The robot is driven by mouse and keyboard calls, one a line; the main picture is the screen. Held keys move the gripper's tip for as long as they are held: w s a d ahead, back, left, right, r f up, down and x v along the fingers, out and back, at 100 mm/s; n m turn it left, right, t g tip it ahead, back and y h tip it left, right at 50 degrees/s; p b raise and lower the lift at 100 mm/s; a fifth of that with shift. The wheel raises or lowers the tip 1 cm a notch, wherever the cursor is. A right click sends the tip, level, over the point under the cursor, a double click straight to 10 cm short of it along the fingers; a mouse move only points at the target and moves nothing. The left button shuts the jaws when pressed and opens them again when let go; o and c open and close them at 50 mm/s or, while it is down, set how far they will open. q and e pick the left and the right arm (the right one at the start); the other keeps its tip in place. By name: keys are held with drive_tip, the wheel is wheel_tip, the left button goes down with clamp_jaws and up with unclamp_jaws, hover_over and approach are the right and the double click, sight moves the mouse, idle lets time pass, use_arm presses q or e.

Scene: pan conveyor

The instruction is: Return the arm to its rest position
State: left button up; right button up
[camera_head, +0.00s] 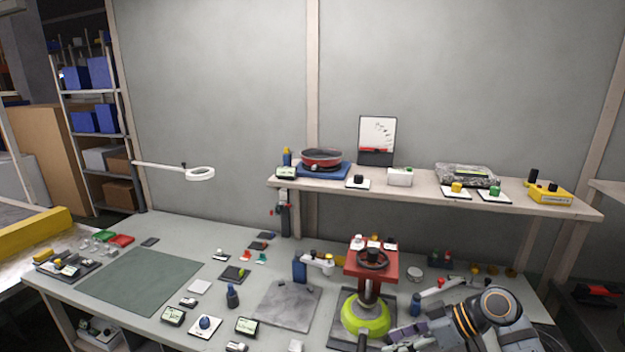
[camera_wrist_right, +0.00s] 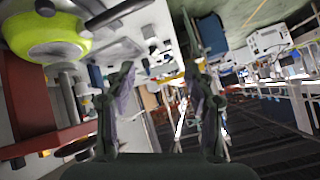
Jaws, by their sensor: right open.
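My right arm (camera_head: 485,318) comes in at the bottom right of the head view, over the front right of the workbench. Its gripper (camera_wrist_right: 160,95) shows in the right wrist view with its two dark fingers apart and nothing between them. In the head view the gripper end is beside the lime-green round piece (camera_head: 366,316) under the red press (camera_head: 371,262), to its right. The lime-green piece also shows at the upper left of the wrist view (camera_wrist_right: 42,38). I cannot tell the exact gap between them. My left gripper is not in view.
The workbench (camera_head: 225,285) carries several small devices and a green mat (camera_head: 140,279). A shelf (camera_head: 410,191) above holds a red pan (camera_head: 322,158) and small boxes. Small items stand behind my right arm. The wrist view shows open floor (camera_wrist_right: 265,140) at right.

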drive_tip(key=s+f+m+h, duration=0.4)
drive_tip(key=s+f+h, duration=0.1)
drive_tip(key=s+f, duration=0.7)
drive_tip(key=s+d+f+m+t+h, duration=0.1)
drive_tip(key=s+d+m+h, duration=0.4)
drive_tip(key=s, duration=0.3)
wheel_tip(320, 180, down, 38)
drive_tip(key=s+d+g+b, duration=0.1)
drive_tip(key=s+d+b, duration=0.2)
drive_tip(key=b, duration=1)
drive_tip(key=s+d+f+m+g+b, duration=0.1)
drive_tip(key=s+f+b, duration=0.5)
drive_tip(key=f, duration=0.6)
drive_tip(key=s+f+b, duration=0.3)
drive_tip(key=s+f, duration=0.5)
drive_tip(key=f, duration=0.5)
drive_tip(key=s+r+p, duration=0.2)
drive_tip(key=r+p, duration=0.5)
drive_tip(key=s+r+p, duration=0.2)
drive_tip(key=r+p, duration=0.4)
drive_tip(key=p, duration=0.2)
drive_tip(key=shift+s+r+h, duration=0.25)
drive_tip(key=shift+r+h, duration=0.05)
drive_tip(key=shift+r, duration=0.05)
